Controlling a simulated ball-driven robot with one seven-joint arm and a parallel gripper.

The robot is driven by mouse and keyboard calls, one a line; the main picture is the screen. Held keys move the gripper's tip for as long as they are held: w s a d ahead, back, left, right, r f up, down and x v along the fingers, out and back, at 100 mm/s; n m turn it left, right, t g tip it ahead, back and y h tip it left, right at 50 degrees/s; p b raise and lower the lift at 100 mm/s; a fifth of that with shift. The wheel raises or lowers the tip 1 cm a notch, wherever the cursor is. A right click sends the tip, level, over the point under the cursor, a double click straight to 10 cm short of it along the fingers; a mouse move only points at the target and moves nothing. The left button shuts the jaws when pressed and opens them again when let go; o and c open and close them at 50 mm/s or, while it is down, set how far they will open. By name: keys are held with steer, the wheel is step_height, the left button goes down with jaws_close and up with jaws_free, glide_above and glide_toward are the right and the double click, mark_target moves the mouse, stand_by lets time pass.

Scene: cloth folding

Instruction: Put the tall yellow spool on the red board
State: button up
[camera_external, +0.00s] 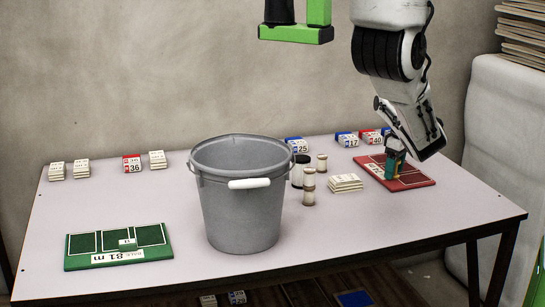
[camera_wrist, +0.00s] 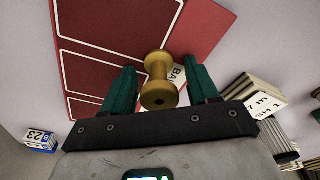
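The yellow spool (camera_wrist: 159,80) is between the two green fingers of my gripper (camera_wrist: 161,78) in the wrist view, with gaps beside it. The fingers are spread, so my gripper is open around it. In the external view my gripper (camera_external: 394,166) points down over the red board (camera_external: 415,181), and a sliver of the yellow spool (camera_external: 397,171) shows beside its fingers. The spool appears to stand on the board; its exact contact is partly hidden. The red board with white outlines (camera_wrist: 92,71) lies behind the spool in the wrist view.
A large grey bucket (camera_external: 242,205) stands mid-table. Pale spools (camera_external: 308,188) and a card stack (camera_external: 345,183) lie left of the red board. A green board (camera_external: 118,247) is at the front left. Small card stacks line the back edge. The front right table is clear.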

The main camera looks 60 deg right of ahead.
mark_target(399, 160)
steer(key=shift+r, duration=0.1)
steer(key=r, duration=0.4)
steer(key=s+r, duration=0.1)
steer(key=r, duration=0.7)
steer(key=shift+s+a+p, duration=0.1)
steer(key=shift+s+p, duration=0.1)
steer(key=shift+p, duration=0.1)
